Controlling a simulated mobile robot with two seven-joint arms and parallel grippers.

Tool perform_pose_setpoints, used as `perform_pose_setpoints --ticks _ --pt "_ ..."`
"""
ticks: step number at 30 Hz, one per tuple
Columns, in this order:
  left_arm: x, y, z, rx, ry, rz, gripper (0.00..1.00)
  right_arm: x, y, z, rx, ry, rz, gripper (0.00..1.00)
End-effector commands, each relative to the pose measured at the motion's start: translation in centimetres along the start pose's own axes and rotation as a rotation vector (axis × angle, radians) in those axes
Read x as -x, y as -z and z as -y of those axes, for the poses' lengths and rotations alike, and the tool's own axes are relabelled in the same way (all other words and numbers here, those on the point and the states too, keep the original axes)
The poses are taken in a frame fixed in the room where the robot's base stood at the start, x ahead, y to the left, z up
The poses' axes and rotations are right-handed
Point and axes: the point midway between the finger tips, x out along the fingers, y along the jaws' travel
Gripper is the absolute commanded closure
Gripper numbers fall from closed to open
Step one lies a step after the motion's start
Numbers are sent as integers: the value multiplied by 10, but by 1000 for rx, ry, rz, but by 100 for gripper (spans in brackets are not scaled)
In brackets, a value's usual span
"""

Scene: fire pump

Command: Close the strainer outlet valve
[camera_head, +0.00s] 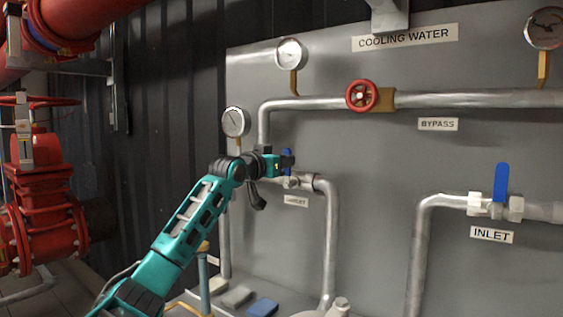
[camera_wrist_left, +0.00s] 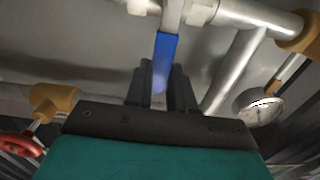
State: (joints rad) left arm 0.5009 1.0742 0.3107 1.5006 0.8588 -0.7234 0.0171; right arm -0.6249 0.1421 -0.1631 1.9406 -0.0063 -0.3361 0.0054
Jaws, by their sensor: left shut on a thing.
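The outlet valve sits on a short horizontal pipe left of centre in the head view, above a small white label (camera_head: 296,201) that is too small to read surely. Its blue lever (camera_head: 287,154) is mostly covered by my left gripper (camera_head: 284,163), and the bit that shows stands up from the pipe. In the left wrist view the blue lever (camera_wrist_left: 165,55) runs from the valve body (camera_wrist_left: 172,14) in between the dark fingers of my left gripper (camera_wrist_left: 163,88), which is shut on it. My right gripper is in neither view.
The red bypass handwheel (camera_head: 361,96) is above right. The inlet valve's blue lever (camera_head: 501,182) stands upright at the right. A pressure gauge (camera_head: 236,121) is close to my left wrist. Red pipework (camera_head: 45,200) stands at the far left. The panel between outlet and inlet pipes is clear.

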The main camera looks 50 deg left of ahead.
Motion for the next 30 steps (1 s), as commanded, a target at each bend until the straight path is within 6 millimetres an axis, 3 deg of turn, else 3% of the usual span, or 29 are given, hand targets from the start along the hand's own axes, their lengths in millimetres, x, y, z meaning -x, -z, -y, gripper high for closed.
perform_pose_setpoints --ticks 1,2,9,20,30 --pt "0 0 0 -7 0 0 100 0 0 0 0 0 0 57" --pt "0 0 0 -7 0 0 75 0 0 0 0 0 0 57" --pt "0 0 0 -3 0 0 52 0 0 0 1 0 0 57" --pt "4 -2 0 -2 -1 1 51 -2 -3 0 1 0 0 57" --pt "50 -5 -1 -3 -1 1 51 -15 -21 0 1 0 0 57"
